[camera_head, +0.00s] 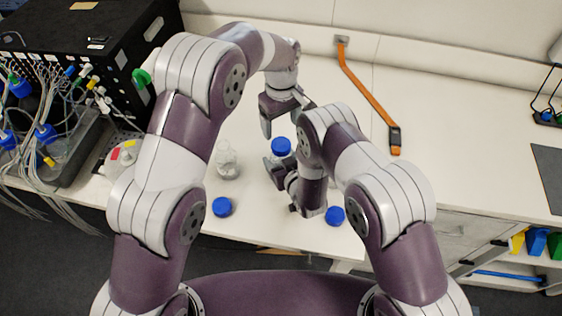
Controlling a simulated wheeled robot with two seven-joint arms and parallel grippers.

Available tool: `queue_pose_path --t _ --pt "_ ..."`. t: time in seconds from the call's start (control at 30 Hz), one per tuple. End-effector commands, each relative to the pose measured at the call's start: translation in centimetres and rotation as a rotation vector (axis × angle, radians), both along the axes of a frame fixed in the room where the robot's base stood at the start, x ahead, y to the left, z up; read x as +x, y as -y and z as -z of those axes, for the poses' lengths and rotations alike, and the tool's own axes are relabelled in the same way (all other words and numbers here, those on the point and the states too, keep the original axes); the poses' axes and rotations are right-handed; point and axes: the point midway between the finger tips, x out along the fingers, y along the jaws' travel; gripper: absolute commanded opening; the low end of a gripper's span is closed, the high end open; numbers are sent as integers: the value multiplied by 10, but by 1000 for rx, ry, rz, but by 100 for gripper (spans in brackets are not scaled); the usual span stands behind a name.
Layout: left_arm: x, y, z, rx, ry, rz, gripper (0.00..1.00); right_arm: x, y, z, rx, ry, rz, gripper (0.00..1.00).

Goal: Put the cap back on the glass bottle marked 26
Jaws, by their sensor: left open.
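A clear glass bottle (227,160) with no cap visible stands upright on the white bench; its marking is not readable. A blue cap (222,207) lies in front of it, near the bench's front edge. A second blue cap (281,146) shows between my two grippers; what is under it is mostly hidden. A third blue cap (335,215) shows at the right, partly beside my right arm. My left gripper (285,117) is open and empty above and behind the second cap. My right gripper (283,180) is low over the bench, largely hidden by its own arm.
A black box (85,40) with cables and tubes fills the back left, with blue-capped vessels (47,133) beside it. An orange strap (368,95) lies at the back.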

Motion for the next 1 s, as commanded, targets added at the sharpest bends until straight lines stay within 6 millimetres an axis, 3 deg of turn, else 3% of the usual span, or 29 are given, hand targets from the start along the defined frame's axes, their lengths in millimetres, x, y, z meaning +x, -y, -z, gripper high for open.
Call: queue_pose_path --t 0.27,0.7,1.0 --pt "0 0 9 1 -2 2 77 1 0 -1 1 2 0 0" --pt "0 0 73 0 -1 4 77 1 0 -1 1 2 0 0" --pt "0 0 81 0 0 4 77 0 0 -1 1 2 0 0"
